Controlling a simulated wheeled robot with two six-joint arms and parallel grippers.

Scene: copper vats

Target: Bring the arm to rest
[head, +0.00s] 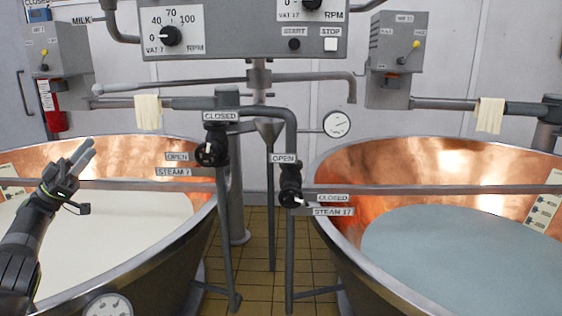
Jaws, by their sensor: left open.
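My left arm comes in from the lower left, and its gripper (85,152) is raised over the left copper vat (125,152). The gripper is open and empty, its fingers pointing up and to the right toward the vat's far wall. It appears apart from the vat's rim. The vat holds a pale cream liquid (105,235). My right gripper is not in the view.
A right copper vat (420,160) holds bluish liquid. Steam valves with black handles (211,150) (290,196) stand on pipes between the vats. A grey control panel (240,40) hangs above. Tiled floor (258,250) shows between the vats. A bar crosses the left vat near my gripper.

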